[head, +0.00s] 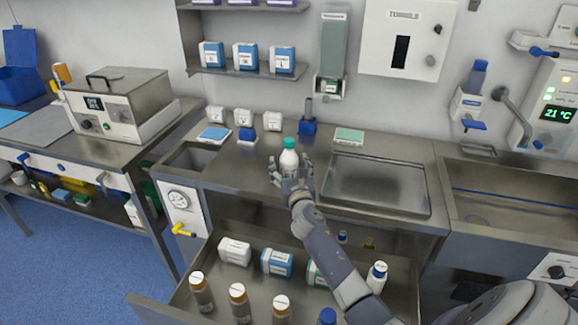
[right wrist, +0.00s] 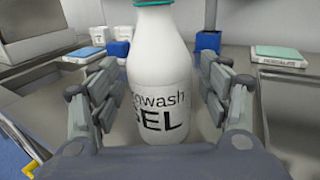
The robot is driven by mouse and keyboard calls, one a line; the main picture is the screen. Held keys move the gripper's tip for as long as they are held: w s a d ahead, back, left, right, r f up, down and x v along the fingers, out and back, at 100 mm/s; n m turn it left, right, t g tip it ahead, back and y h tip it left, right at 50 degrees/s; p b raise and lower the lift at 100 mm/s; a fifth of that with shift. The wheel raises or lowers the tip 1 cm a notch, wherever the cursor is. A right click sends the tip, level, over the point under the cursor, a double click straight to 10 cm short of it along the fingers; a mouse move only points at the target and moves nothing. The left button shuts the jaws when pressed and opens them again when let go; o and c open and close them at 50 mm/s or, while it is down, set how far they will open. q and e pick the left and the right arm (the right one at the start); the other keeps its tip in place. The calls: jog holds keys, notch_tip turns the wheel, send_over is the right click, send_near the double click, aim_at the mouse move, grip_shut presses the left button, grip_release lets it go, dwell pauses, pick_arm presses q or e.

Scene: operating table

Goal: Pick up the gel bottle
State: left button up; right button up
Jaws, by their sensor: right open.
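The gel bottle (head: 289,157) is white with a green cap and stands upright on the steel counter. In the right wrist view the bottle (right wrist: 160,80) fills the middle, and its label ends in "GEL". My right gripper (head: 290,172) is at the bottle, in front of it in the head view. In the right wrist view its fingers (right wrist: 162,100) are open, one on each side of the bottle, with a gap showing on both sides. My left gripper is not in view.
An open drawer (head: 215,262) below the counter holds several bottles and boxes. A steel tray (head: 375,185) lies right of the gel bottle. A small blue container (head: 247,134) and a blue-topped box (head: 214,134) stand to its left. A wall dispenser (head: 333,50) hangs behind.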

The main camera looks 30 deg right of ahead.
jog(key=shift+s+r, duration=0.1)
jog(key=c, duration=1.3)
jog(key=shift+c, duration=0.2)
jog(key=shift+r, duration=0.1)
